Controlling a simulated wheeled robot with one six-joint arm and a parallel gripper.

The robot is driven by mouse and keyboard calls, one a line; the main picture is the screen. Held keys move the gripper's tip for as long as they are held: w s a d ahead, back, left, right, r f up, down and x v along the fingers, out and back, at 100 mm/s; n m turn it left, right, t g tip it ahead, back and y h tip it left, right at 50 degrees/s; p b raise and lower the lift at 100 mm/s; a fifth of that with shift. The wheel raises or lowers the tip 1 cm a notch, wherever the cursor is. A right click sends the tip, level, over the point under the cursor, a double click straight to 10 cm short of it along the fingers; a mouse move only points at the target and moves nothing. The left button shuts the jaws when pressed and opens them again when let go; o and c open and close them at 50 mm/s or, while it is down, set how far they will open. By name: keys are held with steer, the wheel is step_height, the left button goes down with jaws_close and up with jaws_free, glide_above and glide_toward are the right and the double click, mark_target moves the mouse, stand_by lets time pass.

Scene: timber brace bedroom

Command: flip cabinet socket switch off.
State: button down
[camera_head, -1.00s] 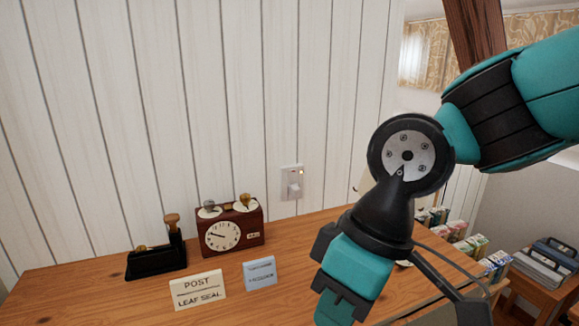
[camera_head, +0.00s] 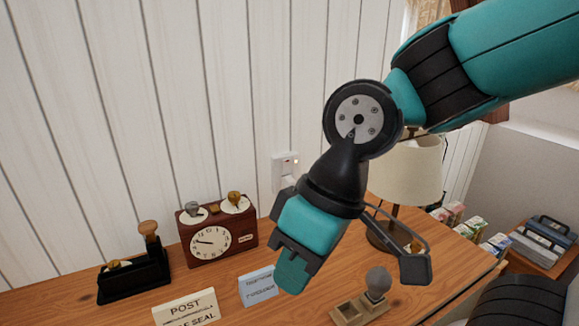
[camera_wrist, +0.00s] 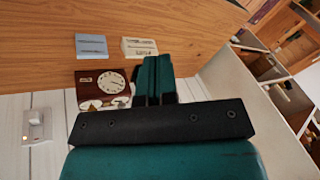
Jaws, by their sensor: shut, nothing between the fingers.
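The cabinet socket switch (camera_head: 285,165) is a white wall plate with a rocker and a small orange light, on the white panelled wall above the wooden top. In the head view my arm partly covers its lower part. In the wrist view the switch plate (camera_wrist: 37,126) shows whole at the left, with its light glowing. My gripper (camera_head: 292,280) is teal and black, shut and empty. It points down over the wooden top, in front of and below the switch, apart from it. In the wrist view its fingers (camera_wrist: 155,75) lie well right of the switch.
A brown clock (camera_head: 217,230), a black stamp stand (camera_head: 134,272), a POST sign (camera_head: 186,308) and a blue-grey card (camera_head: 258,287) stand on the wooden top (camera_head: 230,280). A lamp (camera_head: 405,172) and a wooden stamp holder (camera_head: 360,310) are at the right.

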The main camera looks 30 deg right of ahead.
steer(key=w+f+m+t+y+b, duration=0.1)
steer(key=w+f+m+t+y, duration=0.2)
steer(key=w, duration=0.6)
steer(key=w+f+m+t+y, duration=0.1)
steer(key=w+m+t, duration=0.4)
steer(key=w, duration=0.4)
steer(key=w+d+f+m+t+h, duration=0.3)
steer(key=d+m, duration=0.5)
steer(key=d, duration=0.3)
steer(key=w+d+f+m+t+h, duration=0.3)
steer(key=w+d+m+h, duration=0.3)
steer(key=d, duration=0.5)
steer(key=w+m+t, duration=0.1)
steer(key=w+m, duration=0.1)
steer(key=shift+m+b, duration=0.4)
steer(key=shift+f, duration=0.1)
steer(key=p, duration=1.1)
glide_toward(286, 164)
steer(key=x, duration=0.6)
steer(key=shift+w+f, duration=0.1)
steer(key=shift+w, duration=0.45)
